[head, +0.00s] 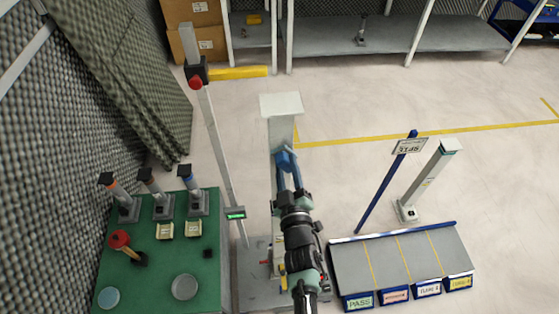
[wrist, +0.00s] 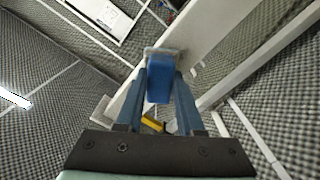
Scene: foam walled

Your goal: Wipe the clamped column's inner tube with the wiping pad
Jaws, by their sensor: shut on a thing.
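My gripper (head: 286,163) is shut on the blue block of the wiping pad (head: 285,158). In the wrist view the blue fingers grip both sides of the pad (wrist: 160,80), and its pale grey wiping face shows at the far end. The pale clamped column (head: 281,132) stands straight ahead, with a flat square plate on top. The pad is in front of the column's upper part. In the wrist view the pad's face is up against or very near the pale column (wrist: 207,30); I cannot tell if they touch. My arm hides much of the lower column and clamp.
A tall thin pole (head: 216,130) with a green display stands close left. A green table (head: 150,270) holds several small columns, a red-topped tool and round dishes. A grey labelled table (head: 385,262) and a blue signpost (head: 385,185) are right. Floor beyond is open.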

